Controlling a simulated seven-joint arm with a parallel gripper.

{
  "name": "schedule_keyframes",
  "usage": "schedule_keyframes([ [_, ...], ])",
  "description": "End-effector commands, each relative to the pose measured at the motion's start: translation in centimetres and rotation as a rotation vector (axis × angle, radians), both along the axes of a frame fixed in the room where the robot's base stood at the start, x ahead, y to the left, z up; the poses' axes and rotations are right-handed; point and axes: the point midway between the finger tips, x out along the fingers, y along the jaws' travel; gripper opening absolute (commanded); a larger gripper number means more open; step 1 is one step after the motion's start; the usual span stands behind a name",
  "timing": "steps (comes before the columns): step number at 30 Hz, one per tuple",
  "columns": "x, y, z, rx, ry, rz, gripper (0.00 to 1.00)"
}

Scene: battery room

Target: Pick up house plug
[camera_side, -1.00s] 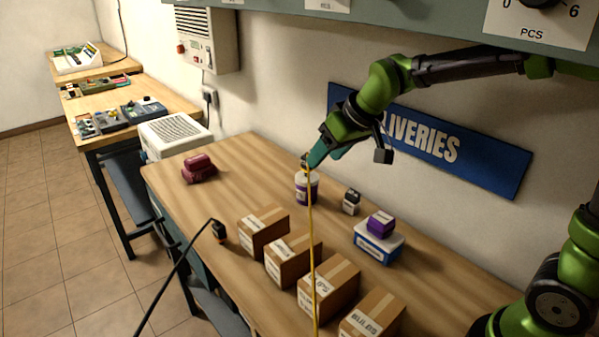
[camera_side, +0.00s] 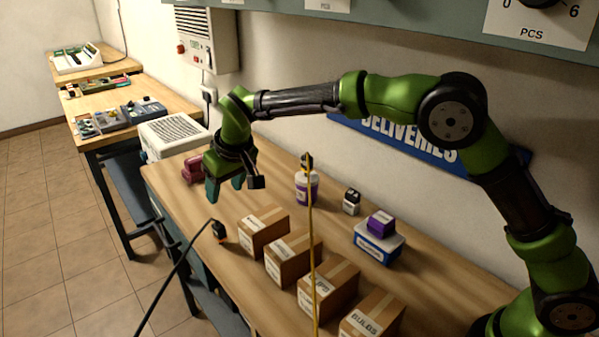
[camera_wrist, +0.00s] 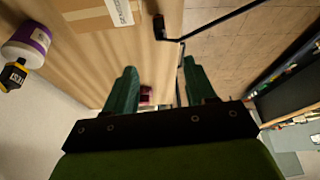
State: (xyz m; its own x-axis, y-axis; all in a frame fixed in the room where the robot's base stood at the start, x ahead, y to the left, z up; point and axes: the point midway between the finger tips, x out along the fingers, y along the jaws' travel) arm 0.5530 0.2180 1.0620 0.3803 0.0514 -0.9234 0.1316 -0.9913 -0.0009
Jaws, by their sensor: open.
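Two cable plugs show, and I cannot tell which is the house plug. A dark plug with an orange mark (camera_side: 219,231) on a black cable is at the table's front edge; it also shows at the top of the wrist view (camera_wrist: 159,27). A yellow and black plug (camera_side: 307,161) on a yellow cable sits at the top of a white and purple tub (camera_side: 301,190); the wrist view shows it at far left (camera_wrist: 14,75). My gripper (camera_side: 224,188) is open and empty, pointing down above the table, left of the tub and above the dark plug.
A maroon object (camera_side: 190,170) lies behind my gripper, partly hidden. Several cardboard boxes (camera_side: 262,240) line the front edge. A small black and white box (camera_side: 351,202) and a blue and white box (camera_side: 379,247) with a purple box (camera_side: 381,224) stand right of the tub.

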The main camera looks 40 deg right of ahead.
Motion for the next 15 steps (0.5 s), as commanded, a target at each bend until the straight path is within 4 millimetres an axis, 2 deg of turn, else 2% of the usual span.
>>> schedule_keyframes([
  [15,3.7,0.4,-9.2,-0.002,0.003,-0.003,0.55],
])
